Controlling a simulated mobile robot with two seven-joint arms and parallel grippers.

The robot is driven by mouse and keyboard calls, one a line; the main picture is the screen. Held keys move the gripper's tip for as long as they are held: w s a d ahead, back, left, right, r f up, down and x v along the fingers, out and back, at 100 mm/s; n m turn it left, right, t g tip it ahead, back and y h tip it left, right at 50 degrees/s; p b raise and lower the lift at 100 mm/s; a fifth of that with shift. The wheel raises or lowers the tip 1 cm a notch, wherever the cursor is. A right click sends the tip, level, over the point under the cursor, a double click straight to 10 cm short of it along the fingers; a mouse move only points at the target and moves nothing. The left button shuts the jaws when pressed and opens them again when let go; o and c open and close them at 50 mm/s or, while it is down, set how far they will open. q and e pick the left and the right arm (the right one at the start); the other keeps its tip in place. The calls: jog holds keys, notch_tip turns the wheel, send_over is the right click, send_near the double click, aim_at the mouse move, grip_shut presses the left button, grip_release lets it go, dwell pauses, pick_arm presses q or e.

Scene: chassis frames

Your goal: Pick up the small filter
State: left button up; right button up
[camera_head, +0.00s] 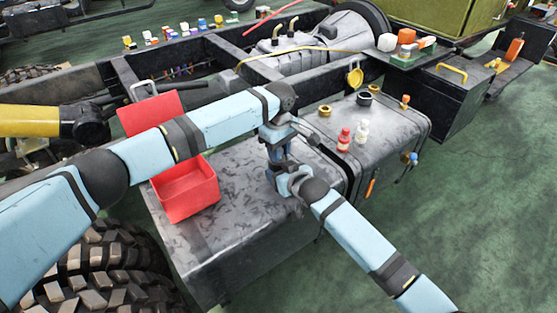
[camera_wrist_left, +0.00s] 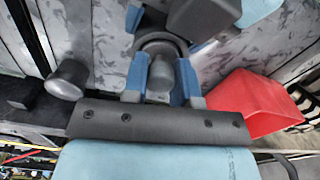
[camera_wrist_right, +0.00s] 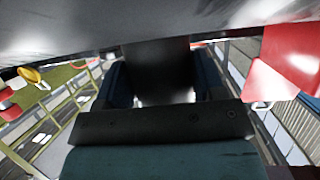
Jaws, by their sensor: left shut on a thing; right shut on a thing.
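My left gripper (camera_head: 277,150) reaches down from above and meets my right gripper (camera_head: 277,175) over the grey tank top. In the left wrist view, a small dark grey round piece, apparently the small filter (camera_wrist_left: 162,75), sits between the blue fingers of my left gripper (camera_wrist_left: 162,85). In the right wrist view, a dark block (camera_wrist_right: 158,68) fills the space between the fingers of my right gripper (camera_wrist_right: 160,85); its outline is unclear. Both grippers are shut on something. The head view hides most of the held piece behind the fingers and wrists.
An open red box (camera_head: 185,195) stands left on the tank (camera_head: 245,235). A big tyre (camera_head: 95,265) is at lower left.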

pick_arm(q)
notch_tip(320, 180, up, 10)
jog(key=shift+r, duration=0.1)
dwell(0.4)
pick_arm(e)
jog(key=o, duration=1.1)
